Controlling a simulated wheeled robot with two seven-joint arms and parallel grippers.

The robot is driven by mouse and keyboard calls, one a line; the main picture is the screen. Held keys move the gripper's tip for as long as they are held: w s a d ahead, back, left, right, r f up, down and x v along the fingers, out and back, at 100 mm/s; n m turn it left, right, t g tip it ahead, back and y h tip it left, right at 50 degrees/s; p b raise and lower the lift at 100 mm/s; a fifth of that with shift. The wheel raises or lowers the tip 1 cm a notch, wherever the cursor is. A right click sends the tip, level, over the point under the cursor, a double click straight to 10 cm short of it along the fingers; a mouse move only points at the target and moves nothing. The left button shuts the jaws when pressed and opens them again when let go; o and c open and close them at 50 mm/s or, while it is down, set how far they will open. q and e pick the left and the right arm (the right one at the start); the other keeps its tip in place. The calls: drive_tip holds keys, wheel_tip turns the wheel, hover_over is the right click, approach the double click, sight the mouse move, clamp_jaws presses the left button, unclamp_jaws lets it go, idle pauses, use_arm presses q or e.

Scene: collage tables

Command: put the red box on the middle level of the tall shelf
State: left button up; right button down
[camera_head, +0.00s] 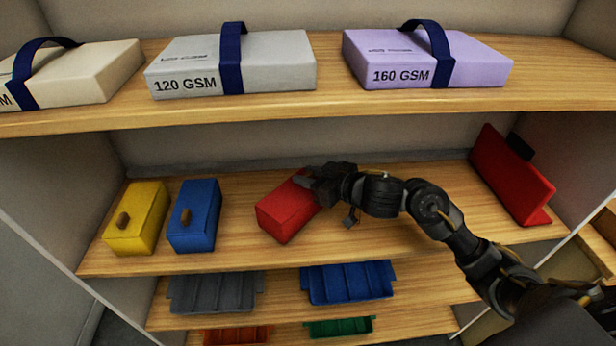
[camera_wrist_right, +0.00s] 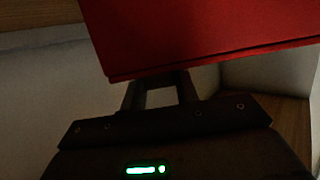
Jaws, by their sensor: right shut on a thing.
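The red box (camera_head: 283,213) is at the middle level of the tall shelf (camera_head: 350,250), right of the blue box, turned at an angle to the shelf's front edge. My right gripper (camera_head: 312,183) is shut on the red box at its back right side. I cannot tell whether the box's underside touches the board. In the right wrist view the red box (camera_wrist_right: 205,35) fills the top, just beyond the gripper (camera_wrist_right: 158,92), and its far parts are cut off. My left gripper is not in view.
A yellow box (camera_head: 140,222) and a blue box (camera_head: 196,212) stand left on the same level. A red folder-like stand (camera_head: 508,178) is at its right end. Paper packs, including a lilac one (camera_head: 400,52), lie above. Grey (camera_head: 214,292) and blue trays (camera_head: 346,283) sit below.

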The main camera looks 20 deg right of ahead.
drive_tip(key=shift+f+b, duration=0.35)
drive_tip(key=shift+f, duration=0.2)
idle(0.4)
drive_tip(key=c, duration=1)
unclamp_jaws()
drive_tip(key=shift+s+d, duration=0.1)
drive_tip(key=v, duration=1)
drive_tip(key=shift+s+r+p, duration=0.2)
drive_tip(key=shift+s+p, duration=0.1)
drive_tip(key=shift+p, duration=0.1)
